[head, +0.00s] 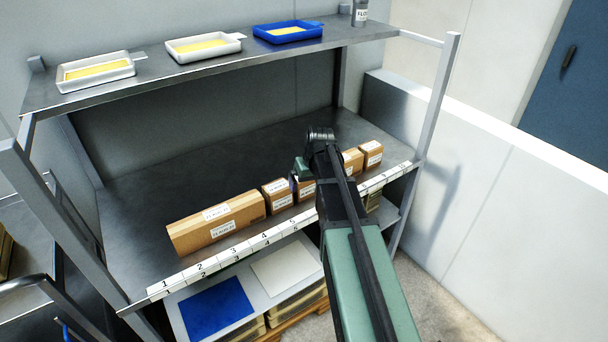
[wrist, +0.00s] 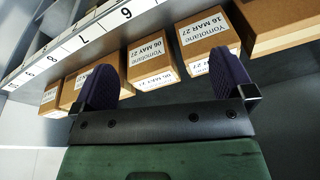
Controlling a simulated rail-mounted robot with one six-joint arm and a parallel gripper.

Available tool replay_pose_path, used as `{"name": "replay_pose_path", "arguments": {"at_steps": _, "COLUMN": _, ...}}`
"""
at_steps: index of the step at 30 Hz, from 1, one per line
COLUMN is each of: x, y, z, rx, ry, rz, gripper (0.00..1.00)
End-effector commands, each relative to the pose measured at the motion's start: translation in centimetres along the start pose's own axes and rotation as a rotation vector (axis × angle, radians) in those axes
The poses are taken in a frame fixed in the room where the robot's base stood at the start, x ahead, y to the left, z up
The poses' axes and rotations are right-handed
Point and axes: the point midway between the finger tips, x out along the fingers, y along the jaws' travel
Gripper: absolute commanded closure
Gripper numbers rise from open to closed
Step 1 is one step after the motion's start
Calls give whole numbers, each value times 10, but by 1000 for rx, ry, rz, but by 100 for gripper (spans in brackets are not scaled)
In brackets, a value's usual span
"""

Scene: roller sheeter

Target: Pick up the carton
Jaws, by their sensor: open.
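Several brown cartons with white labels stand in a row on the middle shelf. In the wrist view, a carton labelled 06 MAY 27 (wrist: 148,58) shows beyond and between the two dark purple fingers of my gripper (wrist: 163,84). A carton labelled 16 MAR 27 (wrist: 205,32) is just right of it, partly covered by the right finger. My gripper is open, with nothing between its fingertips. In the head view, my arm hides the middle of the row; small cartons (head: 277,196) and (head: 371,154) show on either side. Which carton is meant cannot be told.
A long carton (head: 215,225) fills the row's left end; smaller cartons stand close together. A numbered strip (head: 240,250) runs along the shelf's front edge. The upper shelf (head: 215,63) holds trays above. The shelf behind the row is bare. A white wall (head: 490,180) stands right.

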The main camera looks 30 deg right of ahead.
Motion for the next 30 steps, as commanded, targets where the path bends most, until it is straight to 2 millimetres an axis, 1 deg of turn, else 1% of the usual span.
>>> {"name": "replay_pose_path", "arguments": {"at_steps": 1, "x": -7, "y": 28, "z": -47, "rx": -37, "ry": 56, "rz": -6, "gripper": 0}}
{"name": "replay_pose_path", "arguments": {"at_steps": 2, "x": -4, "y": 37, "z": -65, "rx": -80, "ry": 94, "rz": -7, "gripper": 0}}
{"name": "replay_pose_path", "arguments": {"at_steps": 3, "x": 1, "y": 36, "z": -83, "rx": -155, "ry": 142, "rz": -9, "gripper": 0}}
{"name": "replay_pose_path", "arguments": {"at_steps": 4, "x": 1, "y": 34, "z": -85, "rx": -196, "ry": 166, "rz": -7, "gripper": 0}}
{"name": "replay_pose_path", "arguments": {"at_steps": 6, "x": 0, "y": 32, "z": -82, "rx": -249, "ry": 185, "rz": 1, "gripper": 0}}
{"name": "replay_pose_path", "arguments": {"at_steps": 8, "x": 1, "y": 32, "z": -82, "rx": -258, "ry": 185, "rz": 3, "gripper": 0}}
{"name": "replay_pose_path", "arguments": {"at_steps": 10, "x": 7, "y": 31, "z": -82, "rx": -258, "ry": 184, "rz": 2, "gripper": 0}}
{"name": "replay_pose_path", "arguments": {"at_steps": 11, "x": 12, "y": 31, "z": -82, "rx": -258, "ry": 183, "rz": 2, "gripper": 0}}
{"name": "replay_pose_path", "arguments": {"at_steps": 15, "x": 44, "y": 31, "z": -86, "rx": -258, "ry": 182, "rz": 2, "gripper": 0}}
{"name": "replay_pose_path", "arguments": {"at_steps": 17, "x": 55, "y": 30, "z": -88, "rx": -257, "ry": 182, "rz": 2, "gripper": 0}}
{"name": "replay_pose_path", "arguments": {"at_steps": 19, "x": 60, "y": 30, "z": -90, "rx": -257, "ry": 182, "rz": 2, "gripper": 0}}
{"name": "replay_pose_path", "arguments": {"at_steps": 23, "x": 59, "y": 29, "z": -91, "rx": -256, "ry": 181, "rz": 2, "gripper": 0}}
{"name": "replay_pose_path", "arguments": {"at_steps": 26, "x": 73, "y": 30, "z": -92, "rx": -256, "ry": 181, "rz": 2, "gripper": 0}}
{"name": "replay_pose_path", "arguments": {"at_steps": 30, "x": 104, "y": 30, "z": -95, "rx": -256, "ry": 181, "rz": 2, "gripper": 0}}
